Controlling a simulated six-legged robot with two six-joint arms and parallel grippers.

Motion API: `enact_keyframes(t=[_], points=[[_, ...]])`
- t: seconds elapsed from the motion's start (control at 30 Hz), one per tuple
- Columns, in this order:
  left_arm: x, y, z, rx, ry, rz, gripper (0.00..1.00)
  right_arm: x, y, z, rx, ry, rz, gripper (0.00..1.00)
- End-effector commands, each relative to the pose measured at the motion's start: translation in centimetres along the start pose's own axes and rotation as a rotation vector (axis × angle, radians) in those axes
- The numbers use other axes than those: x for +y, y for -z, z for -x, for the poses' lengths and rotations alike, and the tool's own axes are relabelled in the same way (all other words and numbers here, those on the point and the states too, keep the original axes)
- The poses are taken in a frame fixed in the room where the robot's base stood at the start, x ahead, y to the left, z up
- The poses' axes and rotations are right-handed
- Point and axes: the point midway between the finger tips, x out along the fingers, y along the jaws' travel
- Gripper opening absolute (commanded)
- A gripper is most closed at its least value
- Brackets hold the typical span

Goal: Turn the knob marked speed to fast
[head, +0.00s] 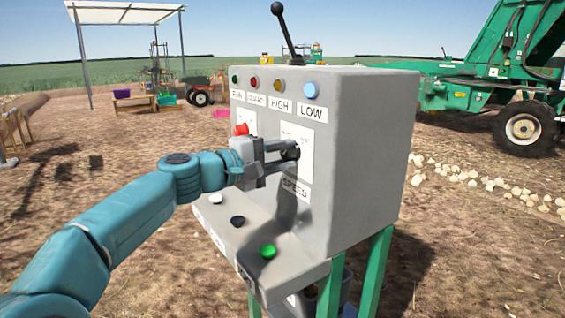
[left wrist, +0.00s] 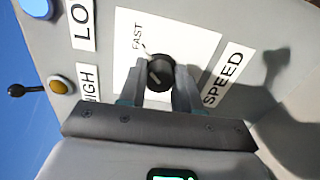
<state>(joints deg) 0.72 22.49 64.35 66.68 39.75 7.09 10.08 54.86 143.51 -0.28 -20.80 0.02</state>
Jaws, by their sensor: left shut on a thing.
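The speed knob (left wrist: 160,72) is a round black dial with a light pointer mark, on a white plate (left wrist: 195,40) beside the SPEED label (left wrist: 228,75). The word FAST is printed on that plate, above and left of the knob in the left wrist view. My left gripper (head: 289,157) reaches the front of the grey control box (head: 365,140) and is shut on the knob, with one finger on each side of it; it also shows in the left wrist view (left wrist: 158,88). In the head view the fingers partly cover the knob. My right gripper is not in view.
A red button (head: 241,129) is close to my left gripper. White, black and green buttons (head: 268,251) sit on the lower ledge. Coloured lamps (head: 311,89) line the top, with a black lever (head: 285,30) above. A green machine (head: 480,85) stands behind at right.

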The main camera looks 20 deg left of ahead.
Motion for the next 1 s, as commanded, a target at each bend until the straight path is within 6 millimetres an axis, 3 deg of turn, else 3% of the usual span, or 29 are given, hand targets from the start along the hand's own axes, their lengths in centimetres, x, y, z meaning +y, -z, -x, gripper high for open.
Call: enact_keyframes(t=[0.7, 0.73, 0.77, 0.8, 1.0], points=[[-0.09, -0.03, -0.03, -0.002, 0.002, -0.068, 0.02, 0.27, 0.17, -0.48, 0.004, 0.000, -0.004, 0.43], [-0.09, -0.03, -0.03, -0.002, 0.002, -0.068, 0.43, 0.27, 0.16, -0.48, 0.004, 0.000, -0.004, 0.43], [-0.09, -0.03, -0.03, -0.002, 0.002, -0.068, 0.52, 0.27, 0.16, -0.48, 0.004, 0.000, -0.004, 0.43], [-0.08, -0.03, -0.03, -0.002, 0.002, -0.067, 0.58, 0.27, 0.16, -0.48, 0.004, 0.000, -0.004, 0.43], [-0.06, -0.02, -0.02, -0.001, 0.001, -0.066, 0.58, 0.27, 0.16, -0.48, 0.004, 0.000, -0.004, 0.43]])
